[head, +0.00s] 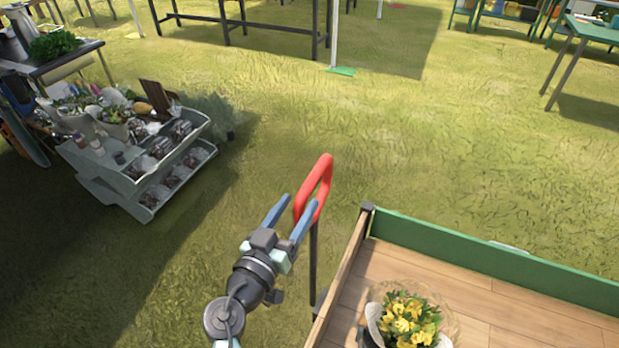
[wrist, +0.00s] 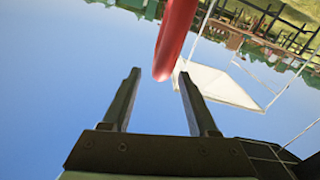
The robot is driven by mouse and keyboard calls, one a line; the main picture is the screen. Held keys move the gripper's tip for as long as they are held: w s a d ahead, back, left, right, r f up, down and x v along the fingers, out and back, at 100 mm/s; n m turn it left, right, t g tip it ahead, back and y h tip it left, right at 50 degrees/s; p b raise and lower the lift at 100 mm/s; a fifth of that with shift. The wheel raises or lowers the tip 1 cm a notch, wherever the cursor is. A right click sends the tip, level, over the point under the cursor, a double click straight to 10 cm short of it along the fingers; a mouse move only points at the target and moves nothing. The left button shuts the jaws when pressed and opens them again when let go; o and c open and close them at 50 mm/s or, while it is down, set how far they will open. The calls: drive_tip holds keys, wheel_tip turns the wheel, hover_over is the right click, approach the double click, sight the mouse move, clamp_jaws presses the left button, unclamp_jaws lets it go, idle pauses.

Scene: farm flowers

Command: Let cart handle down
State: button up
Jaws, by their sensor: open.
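The cart handle (head: 326,166) is a red loop on a dark upright shaft, standing raised at the left end of the green and wooden cart (head: 345,262). My gripper (head: 300,207) is open, with its two fingers pointing up at the red loop. In the head view the fingers overlap the lower part of the loop. In the wrist view the red handle (wrist: 174,38) comes down from the top, and its lower end shows between and just beyond the two fingertips (wrist: 160,82). I cannot tell whether a finger touches it.
A bouquet of yellow flowers (head: 408,322) in clear wrapping lies in the cart. A grey tiered stand (head: 110,180) with potted goods is at the left. A dark table frame (head: 250,25) and green tables (head: 595,30) stand farther back. The grass beyond the handle is clear.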

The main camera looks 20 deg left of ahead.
sight(310, 186)
drive_tip(key=w+p, duration=0.1)
drive_tip(key=w, duration=0.5)
drive_tip(key=shift+w+d, duration=0.1)
drive_tip(key=shift+w, duration=0.25)
drive_tip(key=shift+c, duration=0.2)
clamp_jaws()
idle(1.0)
